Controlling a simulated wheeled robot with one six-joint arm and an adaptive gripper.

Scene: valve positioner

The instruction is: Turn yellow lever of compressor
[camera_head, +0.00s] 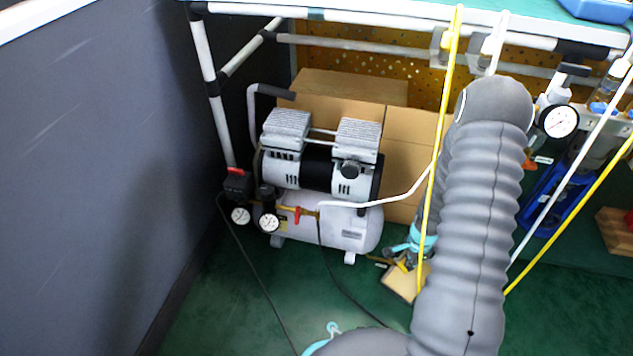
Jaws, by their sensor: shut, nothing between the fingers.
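The compressor (320,180) stands on the green floor under the bench, with a white tank and two grey ribbed cylinder heads. On its front, right of the gauges, is a small brass-yellow valve with a red-orange lever (298,214); its exact angle is too small to tell. A white hose runs from this valve to the right. My gripper (383,262) is low, right of the compressor, at the end of my grey-sleeved arm. It is shut and empty, apart from the lever. My arm hides part of the wrist.
Two round gauges (268,221) and a red-topped black switch (236,183) sit at the compressor's left front. Cardboard boxes (405,150) stand behind it. A yellow hose (445,110) hangs in front of my arm. Black cables cross the floor. A dark wall (90,170) closes the left side.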

